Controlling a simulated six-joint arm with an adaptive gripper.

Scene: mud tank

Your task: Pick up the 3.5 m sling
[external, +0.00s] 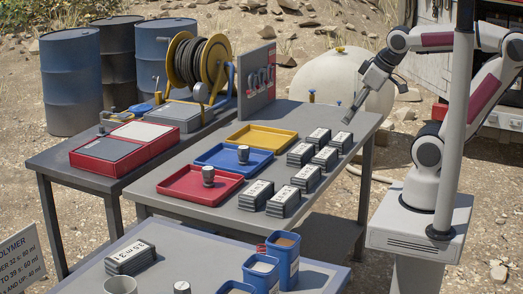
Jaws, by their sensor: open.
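Several dark folded sling bundles with white labels (284,202) lie on the right side of the middle grey table. A further dark bundle (131,258) lies on the front table, with a white label that seems to carry a 3 and a 5. The labels are too small to read surely, so I cannot tell which bundle is the 3.5 m sling. My gripper (368,98) is open and empty. It hangs in the air near the middle table's back right corner, pointing down and left, apart from all the bundles.
Red (180,196), blue (218,166) and yellow (284,134) trays lie left of the bundles. Dark knobbed weights stand at the red and blue trays. Blue bins (285,260) stand on the front table. A grey post (459,120) rises beside my arm. A hose reel (200,62) stands behind.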

